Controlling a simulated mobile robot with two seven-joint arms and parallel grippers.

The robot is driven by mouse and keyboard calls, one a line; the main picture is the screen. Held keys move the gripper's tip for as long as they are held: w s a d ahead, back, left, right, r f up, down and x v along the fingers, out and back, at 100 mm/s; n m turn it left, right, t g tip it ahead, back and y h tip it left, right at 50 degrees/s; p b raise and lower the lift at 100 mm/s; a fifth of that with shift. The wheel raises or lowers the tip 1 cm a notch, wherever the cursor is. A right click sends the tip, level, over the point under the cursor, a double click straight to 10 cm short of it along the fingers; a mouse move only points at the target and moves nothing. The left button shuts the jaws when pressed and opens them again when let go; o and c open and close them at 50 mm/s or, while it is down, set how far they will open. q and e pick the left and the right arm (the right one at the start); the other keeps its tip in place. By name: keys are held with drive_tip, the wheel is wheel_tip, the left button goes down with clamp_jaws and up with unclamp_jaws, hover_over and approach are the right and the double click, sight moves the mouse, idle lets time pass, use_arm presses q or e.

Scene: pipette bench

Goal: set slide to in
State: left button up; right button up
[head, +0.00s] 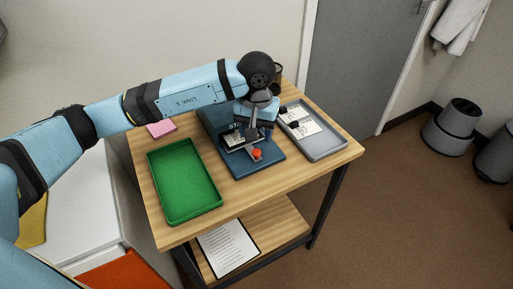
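A dark blue device base (240,170) lies on the wooden bench, with a black and white labelled block on it. A small slide piece with an orange-red knob (257,153) sits near the front of the base. My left arm reaches in from the left, and its gripper (253,140) points down over the device, just behind the knob. The fingertips are small and partly hidden, so I cannot tell whether they touch the slide or are open. My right gripper is not in view.
A green tray (185,207) stands left of the device, and a pink pad (161,129) lies behind that tray. A grey tray (322,147) with white cards and dark pieces stands to the right. A printed sheet (228,247) lies on the lower shelf. Bare wood shows at the front right.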

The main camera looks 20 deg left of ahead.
sight(256, 150)
use_arm(q)
wheel_tip(256, 150, down, 5)
drive_tip(key=shift+r, duration=0.1)
drive_tip(key=shift+f, duration=0.8)
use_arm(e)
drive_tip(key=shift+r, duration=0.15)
use_arm(q)
drive_tip(key=shift+c, duration=0.2)
clamp_jaws()
drive_tip(key=shift+w+a+b, duration=0.1)
drive_tip(key=shift+a+b, duration=0.05)
drive_tip(key=shift+b, duration=0.2)
drive_tip(key=shift+w+a+f+b, duration=0.15)
drive_tip(key=shift+w+a+b, duration=0.65)
drive_tip(key=shift+a, duration=0.2)
drive_tip(key=shift+w+a+r, duration=0.25)
drive_tip(key=shift+a, duration=0.1)
drive_tip(key=shift+o, duration=0.2)
unclamp_jaws()
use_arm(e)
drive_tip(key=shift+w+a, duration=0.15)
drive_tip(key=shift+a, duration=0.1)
